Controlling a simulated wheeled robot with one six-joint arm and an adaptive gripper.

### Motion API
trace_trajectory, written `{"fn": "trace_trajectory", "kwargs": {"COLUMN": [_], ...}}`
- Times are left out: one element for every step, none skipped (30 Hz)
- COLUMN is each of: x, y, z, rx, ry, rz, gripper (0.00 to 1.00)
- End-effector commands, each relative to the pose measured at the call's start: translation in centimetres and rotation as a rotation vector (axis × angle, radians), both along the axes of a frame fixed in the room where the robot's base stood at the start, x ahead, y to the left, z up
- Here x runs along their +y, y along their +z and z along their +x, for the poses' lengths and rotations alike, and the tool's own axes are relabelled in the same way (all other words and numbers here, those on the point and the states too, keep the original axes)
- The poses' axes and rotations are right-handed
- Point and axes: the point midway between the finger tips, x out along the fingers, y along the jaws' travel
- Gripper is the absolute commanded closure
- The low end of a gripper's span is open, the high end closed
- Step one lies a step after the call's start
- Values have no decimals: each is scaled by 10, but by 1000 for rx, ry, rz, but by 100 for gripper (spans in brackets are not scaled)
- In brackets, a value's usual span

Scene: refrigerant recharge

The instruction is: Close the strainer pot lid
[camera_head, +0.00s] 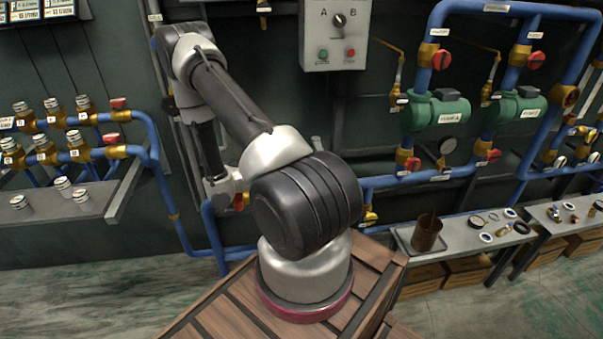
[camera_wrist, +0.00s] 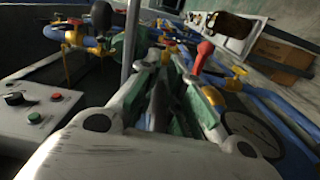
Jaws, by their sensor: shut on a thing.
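My gripper (camera_wrist: 168,78) fills the middle of the wrist view, its green-padded fingers close together around a dark part (camera_wrist: 160,105). I cannot tell whether this is the strainer pot lid or its handle. A dark round shape (camera_wrist: 252,132) shows to the right of the fingers; whether it belongs to the pot is unclear. In the head view my arm reaches down to the blue pipework behind my shoulder joint, which hides the gripper. No strainer pot or lid can be clearly made out there.
A red-handled valve (camera_wrist: 204,52) stands just beyond the fingers. A control box (camera_head: 335,35) hangs on the wall, with green pumps (camera_head: 435,112) to its right. A rusty can (camera_head: 427,232) stands on a tray on the right bench. Blue pipes surround the working spot.

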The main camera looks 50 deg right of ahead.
Motion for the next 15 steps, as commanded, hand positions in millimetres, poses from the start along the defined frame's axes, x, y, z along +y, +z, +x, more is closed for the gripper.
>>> {"fn": "trace_trajectory", "kwargs": {"x": [0,0,0,0,0,0,0,0,0,0,0,0,0,0,0], "y": [-3,-3,-3,-4,-4,-4,-4,-4,-3,-3,-3,-3,-3,-3,-2], "z": [1,1,1,1,1,1,1,1,1,1,1,1,1,0,0], "rx": [-6,-6,-6,-7,-6,-6,-6,-6,-5,-5,-5,-4,-4,-4,-4], "ry": [4,4,4,4,4,3,3,3,3,3,2,1,1,1,1], "rz": [7,8,8,8,9,9,9,8,7,7,7,7,7,6,6], "gripper": [100,100,100,100,100,83,78,72,69,69,69,69,69,69,69]}}
